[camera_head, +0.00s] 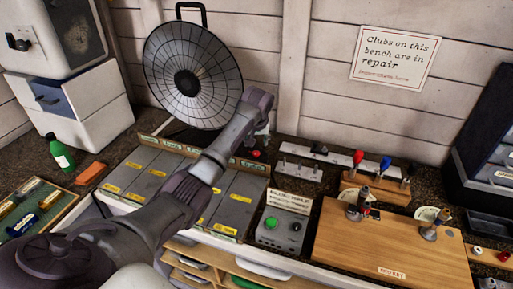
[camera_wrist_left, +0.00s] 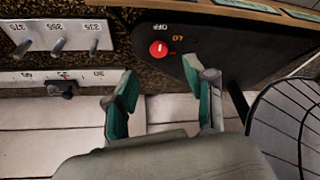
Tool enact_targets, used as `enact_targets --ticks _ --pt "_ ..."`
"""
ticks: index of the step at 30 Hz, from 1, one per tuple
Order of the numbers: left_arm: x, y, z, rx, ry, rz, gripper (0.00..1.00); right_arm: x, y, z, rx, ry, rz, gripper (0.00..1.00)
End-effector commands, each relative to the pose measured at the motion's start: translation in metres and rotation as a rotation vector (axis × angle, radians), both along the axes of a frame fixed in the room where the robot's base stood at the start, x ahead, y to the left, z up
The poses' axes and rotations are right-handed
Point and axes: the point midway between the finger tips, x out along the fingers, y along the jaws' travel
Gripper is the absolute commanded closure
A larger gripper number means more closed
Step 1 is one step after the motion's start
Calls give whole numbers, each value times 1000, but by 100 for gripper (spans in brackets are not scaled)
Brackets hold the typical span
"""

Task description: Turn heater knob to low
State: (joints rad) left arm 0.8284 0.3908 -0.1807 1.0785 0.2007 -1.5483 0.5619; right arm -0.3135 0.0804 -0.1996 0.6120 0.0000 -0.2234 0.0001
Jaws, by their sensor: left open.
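The heater (camera_head: 192,75) is a round wire-grilled dish with a black handle on top, standing at the back of the bench. Its red knob (camera_wrist_left: 159,49) sits on a dark base panel (camera_wrist_left: 205,55) in the left wrist view. Upside-down OFF and LO labels are beside the knob, with a pale mark on its face; I cannot tell which setting it points to. The knob also shows as a small red spot in the head view (camera_head: 256,154). My left gripper (camera_wrist_left: 166,88) is open and empty, its fingers either side of the knob in the picture, apparently apart from it.
Grey lidded bins (camera_head: 236,205) with yellow labels lie under my left arm. A control box (camera_head: 283,232) with a green button and a wooden board (camera_head: 350,245) stand to the right. A peg rack (camera_head: 298,171) is right of the knob. A green bottle (camera_head: 60,152) stands left.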

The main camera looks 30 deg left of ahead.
Motion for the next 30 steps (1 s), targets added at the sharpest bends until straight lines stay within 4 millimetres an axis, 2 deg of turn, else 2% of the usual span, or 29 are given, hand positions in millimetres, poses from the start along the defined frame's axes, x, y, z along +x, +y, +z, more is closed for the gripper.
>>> enact_targets --ticks 3,7,12,18,27,28,30 --pt "7 6 -22 -1 5 2 45 9 1 7 2 -15 0 100" --pt "15 10 -43 -1 3 1 45 22 2 9 4 -35 1 100" --pt "21 15 -62 -1 1 1 45 25 2 7 4 -39 1 100" --pt "24 17 -71 0 0 0 45 19 2 6 3 -30 1 100" --pt "25 18 -73 1 -1 0 45 13 2 6 3 -21 1 100" --pt "25 18 -73 0 0 0 47 13 2 6 3 -21 1 100" --pt "25 18 -73 0 0 0 59 14 2 6 3 -21 1 100"
